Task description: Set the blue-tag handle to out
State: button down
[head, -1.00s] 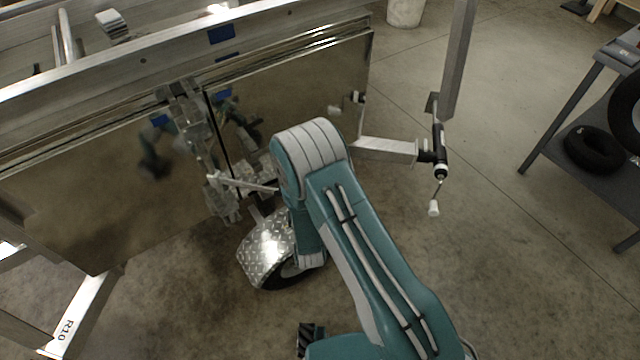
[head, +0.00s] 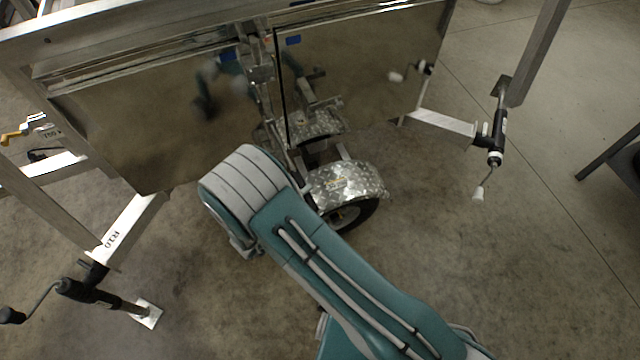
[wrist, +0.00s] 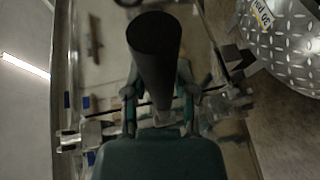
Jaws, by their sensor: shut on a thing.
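In the wrist view my gripper (wrist: 160,98) has its two fingers closed around the lower end of a dark cylindrical handle grip (wrist: 154,50), which points up toward the camera. The handle's far part and its pivot are hidden behind the grip and the fingers. In the head view my gripper is hidden behind my arm. Metal latch hardware (head: 262,85) runs down the shiny trailer side near the panel seam. Which tag belongs to the held grip I cannot tell.
A diamond-plate fender (head: 345,184) over a wheel (head: 352,214) stands just right of my arm. A crank jack (head: 497,140) is at the right, and another jack (head: 95,292) at the lower left. Concrete floor (head: 520,260) is clear at the lower right.

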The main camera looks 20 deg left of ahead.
jog(key=shift+m+g+h, duration=0.6)
jog(key=shift+m+h, duration=0.2)
jog(key=shift+h, duration=0.1)
jog(key=shift+s+a+f, duration=0.2)
jog(key=shift+s+a, duration=1.1)
jog(key=shift+a, duration=0.3)
jog(key=shift+c, duration=2.3)
grip_release()
jog(key=shift+o, duration=0.3)
jog(key=shift+w+a, duration=0.1)
jog(key=shift+r, duration=0.1)
jog(key=v, duration=1.2)
